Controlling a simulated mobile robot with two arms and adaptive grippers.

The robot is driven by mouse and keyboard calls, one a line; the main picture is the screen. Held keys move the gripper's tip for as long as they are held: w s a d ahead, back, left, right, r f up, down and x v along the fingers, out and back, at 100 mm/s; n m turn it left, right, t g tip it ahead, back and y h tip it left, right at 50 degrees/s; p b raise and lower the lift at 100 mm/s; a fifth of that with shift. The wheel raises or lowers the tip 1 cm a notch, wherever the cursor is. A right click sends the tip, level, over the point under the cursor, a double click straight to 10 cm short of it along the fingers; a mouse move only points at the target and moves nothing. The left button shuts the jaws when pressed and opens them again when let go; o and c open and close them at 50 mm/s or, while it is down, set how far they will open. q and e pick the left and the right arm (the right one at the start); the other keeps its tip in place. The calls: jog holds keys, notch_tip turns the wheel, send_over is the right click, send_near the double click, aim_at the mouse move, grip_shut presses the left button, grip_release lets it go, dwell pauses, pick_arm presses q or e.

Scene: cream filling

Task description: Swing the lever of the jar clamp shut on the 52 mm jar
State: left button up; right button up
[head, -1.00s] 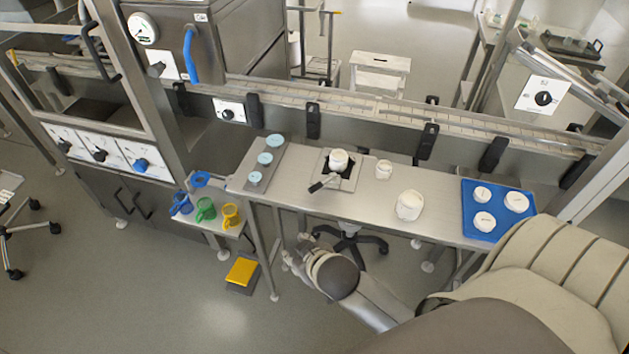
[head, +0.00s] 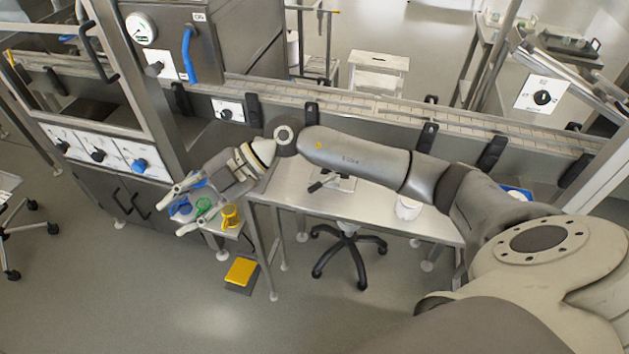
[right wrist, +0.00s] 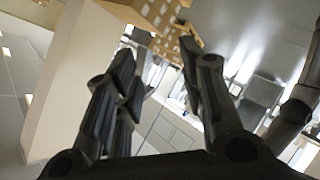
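The jar clamp (head: 348,184) on the steel table is mostly hidden behind my right forearm in the head view. Its black-handled lever (head: 322,182) pokes out toward the table's front edge. The jar in the clamp is hidden behind my arm. My right gripper (head: 173,215) is open and empty, well left of the clamp, over or in front of the small mug shelf. In the right wrist view, its two dark fingers (right wrist: 158,80) stand apart with nothing between them. My left gripper is not in view.
A blue, a green and a yellow mug (head: 229,215) stand on a low shelf close to my right gripper. A white tub (head: 407,208) stands on the table beside my forearm. A blue tray (head: 519,193) is mostly covered by my arm. The table's front strip (head: 290,193) is clear.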

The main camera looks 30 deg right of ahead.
jog(key=w+d+f+m+h, duration=0.15)
jog(key=d+f+h, duration=0.35)
jog(key=d, duration=0.5)
jog(key=m+g+h, duration=0.2)
jog(key=m+h, duration=0.2)
jog(key=h, duration=0.4)
send_near(315, 185)
notch_tip(315, 185, down, 8)
jog(key=p, duration=0.2)
jog(key=shift+r+p, duration=0.2)
jog(key=shift+p, duration=0.15)
jog(key=shift+f, duration=0.6)
grip_shut()
